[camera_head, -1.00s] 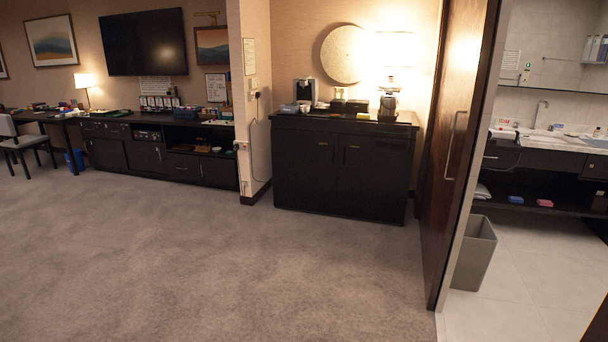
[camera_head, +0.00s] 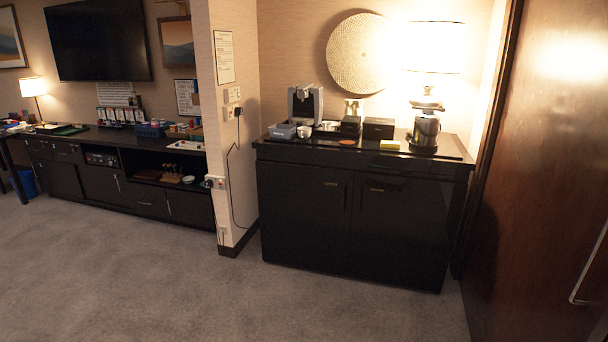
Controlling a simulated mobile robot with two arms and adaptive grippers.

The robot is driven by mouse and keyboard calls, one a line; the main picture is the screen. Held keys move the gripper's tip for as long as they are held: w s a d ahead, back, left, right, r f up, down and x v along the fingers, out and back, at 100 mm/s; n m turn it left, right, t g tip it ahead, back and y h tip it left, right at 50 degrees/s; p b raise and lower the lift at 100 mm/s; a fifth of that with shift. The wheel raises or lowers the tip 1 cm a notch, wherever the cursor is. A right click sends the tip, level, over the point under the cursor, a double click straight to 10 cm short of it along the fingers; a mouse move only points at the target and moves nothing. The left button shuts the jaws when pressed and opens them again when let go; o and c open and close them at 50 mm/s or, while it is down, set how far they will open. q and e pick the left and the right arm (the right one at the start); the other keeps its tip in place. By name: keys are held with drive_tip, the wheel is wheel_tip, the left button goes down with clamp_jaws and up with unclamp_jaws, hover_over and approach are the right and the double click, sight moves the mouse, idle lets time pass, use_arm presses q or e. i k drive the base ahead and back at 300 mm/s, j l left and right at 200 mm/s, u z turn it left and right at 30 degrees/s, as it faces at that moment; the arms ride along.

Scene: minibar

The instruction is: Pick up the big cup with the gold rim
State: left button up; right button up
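A small white cup (camera_head: 304,131) stands on the black minibar cabinet (camera_head: 315,208), in front of the coffee machine (camera_head: 305,103). It is too small in view to tell its size or whether it has a gold rim. I cannot make out any other cup clearly on this cabinet. A small white bowl or cup (camera_head: 188,179) sits in the open shelf of the long cabinet at the left; its rim cannot be told either. Neither of my grippers is in view.
A grey tray (camera_head: 282,130), dark boxes (camera_head: 379,128), a yellow item (camera_head: 390,145), a metal kettle (camera_head: 425,130) and a lit lamp (camera_head: 432,48) crowd the minibar top. A wooden door (camera_head: 545,180) stands at the right. The carpet (camera_head: 170,285) ahead is clear.

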sight(304, 132)
drive_tip(key=i, duration=2.4)
